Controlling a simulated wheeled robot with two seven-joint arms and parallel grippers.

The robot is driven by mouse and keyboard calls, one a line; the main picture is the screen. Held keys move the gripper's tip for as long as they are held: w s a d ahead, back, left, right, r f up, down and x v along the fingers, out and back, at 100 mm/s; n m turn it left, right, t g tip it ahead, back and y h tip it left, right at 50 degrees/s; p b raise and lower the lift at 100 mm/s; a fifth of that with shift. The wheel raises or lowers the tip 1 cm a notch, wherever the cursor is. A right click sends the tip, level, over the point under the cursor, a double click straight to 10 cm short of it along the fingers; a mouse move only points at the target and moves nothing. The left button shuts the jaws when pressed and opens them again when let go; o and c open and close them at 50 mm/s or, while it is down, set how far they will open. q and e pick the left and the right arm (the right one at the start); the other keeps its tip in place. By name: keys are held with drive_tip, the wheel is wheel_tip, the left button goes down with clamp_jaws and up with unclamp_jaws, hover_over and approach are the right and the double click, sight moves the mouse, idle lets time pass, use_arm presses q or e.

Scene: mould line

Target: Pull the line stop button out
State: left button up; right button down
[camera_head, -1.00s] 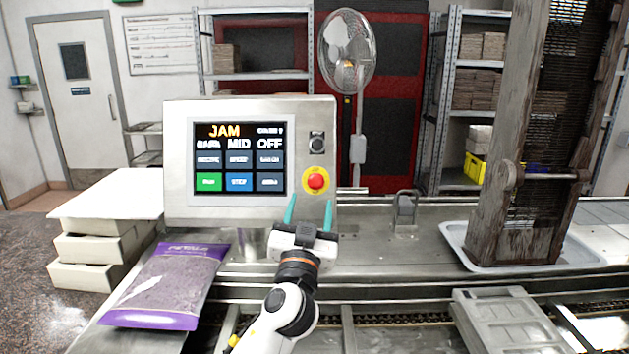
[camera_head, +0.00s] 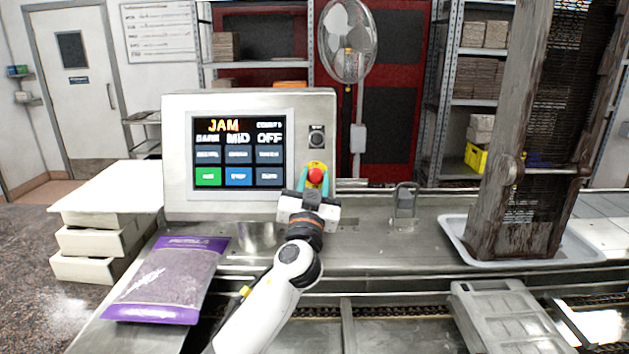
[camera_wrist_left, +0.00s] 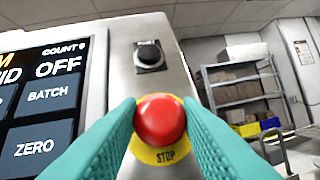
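The line stop button (camera_head: 316,175) is a red mushroom knob on a yellow ring, on the right side of the grey control panel (camera_head: 178,150). In the left wrist view the red button (camera_wrist_left: 159,120) sits between my teal fingertips, with the word STOP on the ring (camera_wrist_left: 166,156) below it. My left gripper (camera_head: 316,180) is open, its fingers on either side of the button. Whether they touch it I cannot tell. The panel screen (camera_head: 239,152) reads JAM, MID and OFF. My right gripper is not in view.
A black rotary switch (camera_head: 317,137) sits above the button, also seen in the wrist view (camera_wrist_left: 149,54). A purple bag (camera_head: 168,280) and stacked white boxes (camera_head: 95,240) lie left. A metal padlock-shaped piece (camera_head: 404,205) and a wooden frame (camera_head: 500,170) on a tray stand right.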

use_arm(q)
clamp_jaws()
drive_tip(key=shift+s+b, duration=0.25)
drive_tip(key=shift+b, duration=0.2)
drive_tip(key=shift+s, duration=0.15)
drive_tip(key=shift+o, duration=1.7)
unclamp_jaws()
drive_tip(key=shift+o, duration=1.4)
drive_tip(key=shift+r, duration=0.1)
drive_tip(key=shift+o, duration=0.3)
drive_tip(key=shift+s+r, duration=0.1)
drive_tip(key=shift+s, duration=0.05)
